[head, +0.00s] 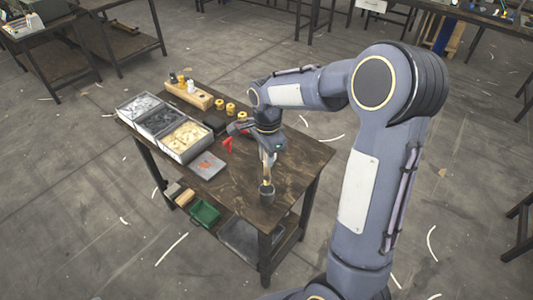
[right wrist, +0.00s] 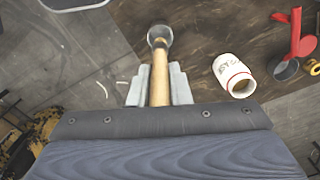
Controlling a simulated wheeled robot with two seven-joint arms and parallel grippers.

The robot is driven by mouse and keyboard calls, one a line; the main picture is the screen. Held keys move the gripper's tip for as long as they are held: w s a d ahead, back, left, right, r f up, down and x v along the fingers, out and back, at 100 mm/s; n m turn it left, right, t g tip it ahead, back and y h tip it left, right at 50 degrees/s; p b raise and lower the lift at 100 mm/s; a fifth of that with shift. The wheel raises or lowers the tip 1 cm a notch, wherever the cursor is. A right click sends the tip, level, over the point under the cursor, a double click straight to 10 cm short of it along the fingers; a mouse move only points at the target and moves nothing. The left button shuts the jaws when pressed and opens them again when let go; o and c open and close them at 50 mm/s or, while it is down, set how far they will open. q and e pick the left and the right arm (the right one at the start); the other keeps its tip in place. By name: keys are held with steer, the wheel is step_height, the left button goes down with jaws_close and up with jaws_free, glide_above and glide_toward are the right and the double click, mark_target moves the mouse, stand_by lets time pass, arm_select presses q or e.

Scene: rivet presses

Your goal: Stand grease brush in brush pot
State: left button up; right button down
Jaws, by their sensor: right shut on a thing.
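The grease brush shows in the right wrist view as a pale wooden handle (right wrist: 159,78) between the fingers of my right gripper (right wrist: 159,88). In the head view my right gripper (head: 268,160) points down over the table, shut on the brush. The brush pot (head: 266,194) is a small dark grey cup near the table's front right edge, directly below the gripper. The brush's lower end is at the pot's mouth; its depth inside is hard to tell. The pot's rim also shows in the right wrist view (right wrist: 160,35) at the handle's far end. My left gripper is not in view.
The wooden table (head: 250,170) carries grey bins (head: 186,151), a flat grey plate with a red mark (head: 207,165), and yellow rings (head: 230,108). Table beside the pot is clear.

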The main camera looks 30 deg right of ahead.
mark_target(266, 173)
steer(key=shift+f+b, duration=2.35)
steer(key=shift+f, duration=1)
steer(key=c, duration=1.3)
jaws_free()
steer(key=shift+o, duration=0.2)
step_height(266, 173, up, 7)
steer(key=shift+r, duration=0.4)
steer(key=shift+d, duration=0.1)
